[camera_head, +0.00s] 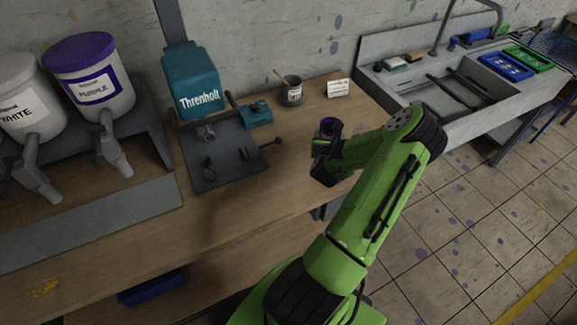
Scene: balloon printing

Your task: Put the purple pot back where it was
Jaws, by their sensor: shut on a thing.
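The purple pot (328,124) is a small dark pot with a purple top. It shows just above my gripper (324,143), near the middle of the picture. My gripper is shut on the pot at the end of the green arm. The arm and gripper hide the lower part of the pot, and I cannot tell how high above the wooden bench (252,190) it is.
A teal press (190,82) with a dark bed stands left of my gripper. A dark pot with a stick (292,90) and a white card (338,88) stand behind. White (30,100) and purple (92,80) dispenser tubs are at left. A sink (455,95) is at right.

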